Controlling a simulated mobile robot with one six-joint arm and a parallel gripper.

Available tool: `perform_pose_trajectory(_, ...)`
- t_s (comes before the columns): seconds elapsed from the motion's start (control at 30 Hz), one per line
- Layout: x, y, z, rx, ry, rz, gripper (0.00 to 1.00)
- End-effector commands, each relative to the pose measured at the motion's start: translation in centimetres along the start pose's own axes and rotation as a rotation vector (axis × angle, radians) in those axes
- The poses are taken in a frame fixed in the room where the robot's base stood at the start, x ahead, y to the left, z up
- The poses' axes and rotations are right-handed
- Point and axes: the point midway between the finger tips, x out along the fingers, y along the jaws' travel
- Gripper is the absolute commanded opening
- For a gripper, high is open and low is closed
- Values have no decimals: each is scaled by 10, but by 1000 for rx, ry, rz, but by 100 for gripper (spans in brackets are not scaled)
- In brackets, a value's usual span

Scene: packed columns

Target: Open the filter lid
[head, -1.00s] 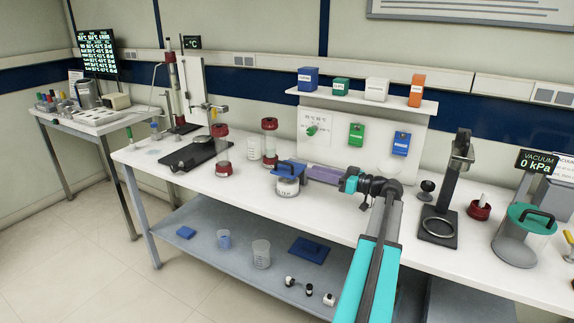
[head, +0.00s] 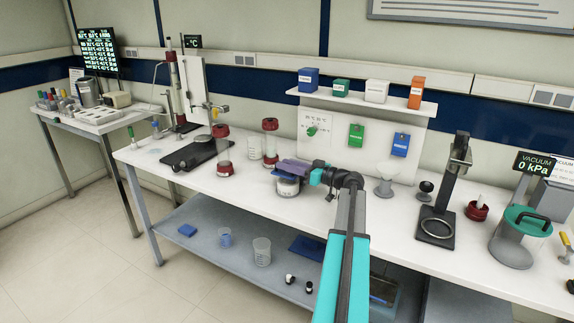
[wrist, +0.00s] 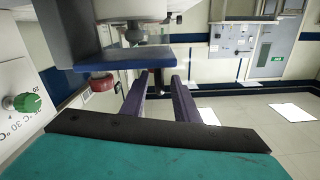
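The filter jar (head: 288,187) stands on the bench, a clear cup with a blue lid. My gripper (head: 296,166) is over the lid with its purple fingers, which hide the handle and most of the lid in the head view. In the wrist view the two fingers (wrist: 160,80) are apart, with a gap between them. The blue lid part (wrist: 125,57) lies at and just beyond the fingertips. I cannot tell whether the fingers touch it.
Red-capped cylinders (head: 270,140) and a clear beaker (head: 254,147) stand close by on the left. A white funnel (head: 387,177) and a dark stand (head: 442,205) are to the right. A shelf with boxes (head: 362,105) rises behind. The bench front is clear.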

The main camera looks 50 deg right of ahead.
Motion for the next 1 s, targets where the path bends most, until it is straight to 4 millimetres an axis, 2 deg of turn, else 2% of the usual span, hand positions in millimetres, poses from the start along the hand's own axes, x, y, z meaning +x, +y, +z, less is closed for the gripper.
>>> perform_pose_trajectory(0.33,2,0,0,0,0,1,28)
perform_pose_trajectory(0.5,2,0,0,0,0,0,0)
perform_pose_trajectory(1.0,6,-3,0,16,-3,-9,0)
